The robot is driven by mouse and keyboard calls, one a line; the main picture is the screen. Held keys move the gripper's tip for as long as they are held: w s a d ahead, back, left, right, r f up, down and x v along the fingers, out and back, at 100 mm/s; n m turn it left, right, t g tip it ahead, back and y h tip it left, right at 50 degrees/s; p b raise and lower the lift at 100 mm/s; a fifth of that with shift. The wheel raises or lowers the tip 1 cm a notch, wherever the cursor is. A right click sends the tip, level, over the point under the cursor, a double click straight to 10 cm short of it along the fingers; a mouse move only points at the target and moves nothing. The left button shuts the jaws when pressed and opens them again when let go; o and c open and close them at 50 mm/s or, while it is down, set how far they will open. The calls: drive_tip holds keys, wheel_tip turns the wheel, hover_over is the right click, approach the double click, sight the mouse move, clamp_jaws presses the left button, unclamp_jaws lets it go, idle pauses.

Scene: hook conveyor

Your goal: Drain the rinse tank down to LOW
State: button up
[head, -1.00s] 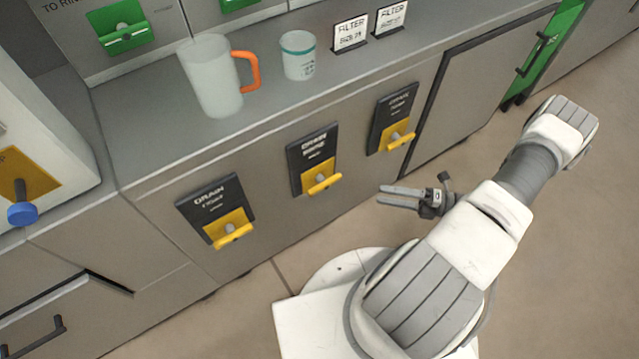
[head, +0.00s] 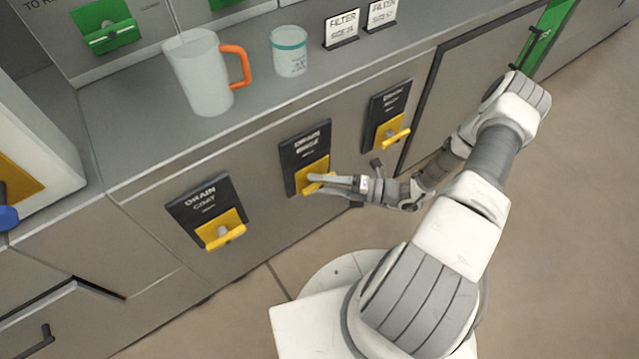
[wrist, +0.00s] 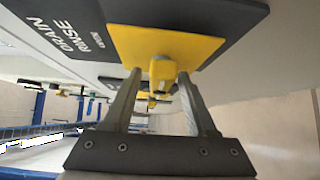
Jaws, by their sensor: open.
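The rinse drain valve is a dark plate labelled DRAIN RINSE (head: 304,146) with a yellow handle (head: 313,184) on the cabinet front. The same plate (wrist: 75,35) and yellow handle (wrist: 162,70) show in the wrist view. My gripper (head: 318,184) is open at the handle. In the wrist view, my gripper's fingers (wrist: 157,80) stand on either side of the handle; I cannot tell whether they touch it. The handle's far end is partly hidden by the fingers in the head view. No tank level shows.
A DRAIN COAT valve (head: 208,211) is on the left and another drain valve (head: 388,115) on the right. The counter holds a jug with an orange handle (head: 205,75), a white cup (head: 289,52) and two filter signs (head: 342,28). Floor to the right is clear.

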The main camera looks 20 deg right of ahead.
clamp_jaws()
idle(0.3)
drive_tip(key=n+h+p, duration=0.1)
drive_tip(key=p, duration=0.2)
drive_tip(key=shift+r, duration=0.4)
drive_tip(key=n+h+p, duration=0.1)
drive_tip(key=h+p, duration=0.1)
drive_tip(key=p, duration=0.1)
drive_tip(key=shift+f+n+g, duration=0.1)
drive_tip(key=shift+n+g, duration=0.2)
drive_tip(key=shift+n, duration=0.1)
drive_tip(key=shift+f+h, duration=0.3)
unclamp_jaws()
